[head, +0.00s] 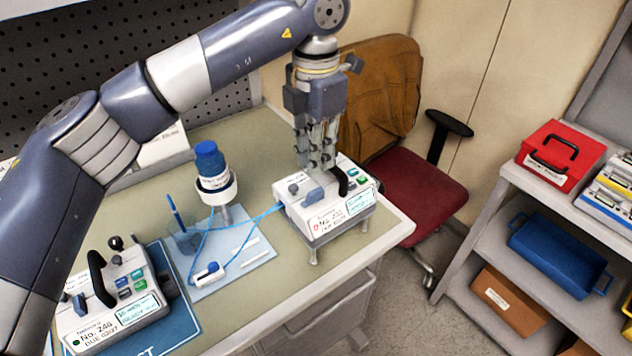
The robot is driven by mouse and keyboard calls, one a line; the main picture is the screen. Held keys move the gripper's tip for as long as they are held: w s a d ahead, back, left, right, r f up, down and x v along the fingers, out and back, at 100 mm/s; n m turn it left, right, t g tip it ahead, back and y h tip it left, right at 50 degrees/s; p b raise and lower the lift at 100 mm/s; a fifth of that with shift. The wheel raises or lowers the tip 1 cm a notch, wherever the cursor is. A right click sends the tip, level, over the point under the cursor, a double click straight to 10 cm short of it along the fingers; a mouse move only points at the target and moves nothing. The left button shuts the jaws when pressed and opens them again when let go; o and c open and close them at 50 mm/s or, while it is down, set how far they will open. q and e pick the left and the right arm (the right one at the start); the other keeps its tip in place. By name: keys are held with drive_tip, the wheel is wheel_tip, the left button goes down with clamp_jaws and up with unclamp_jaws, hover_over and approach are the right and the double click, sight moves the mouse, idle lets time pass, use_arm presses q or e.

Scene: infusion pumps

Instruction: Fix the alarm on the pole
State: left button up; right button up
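A white infusion pump (333,213) stands on a small legged stand near the table's right corner. It has a red mark by its number label, a lit screen, green buttons, a blue lever and a black handle (342,181). My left gripper (315,168) points down right over its top, beside the handle; I cannot tell whether it touches or how far its fingers are apart. A blue-capped bottle (211,165) sits in a white ring holder on a short post (228,214). Blue tubing (240,238) runs between the pump and a blue-and-white clamp (208,272). My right gripper is out of view.
A second pump (112,298) with a green mark sits on a blue mat (183,318) at front left. A cup with a blue pen (177,214) stands near the post. A red-seated chair (425,195) is behind the table. A shelf with a red box (560,155) is at right.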

sight(316, 190)
use_arm(q)
wheel_tip(316, 190, down, 8)
drive_tip(key=shift+p, duration=0.9)
drive_tip(key=shift+c, duration=0.2)
clamp_jaws()
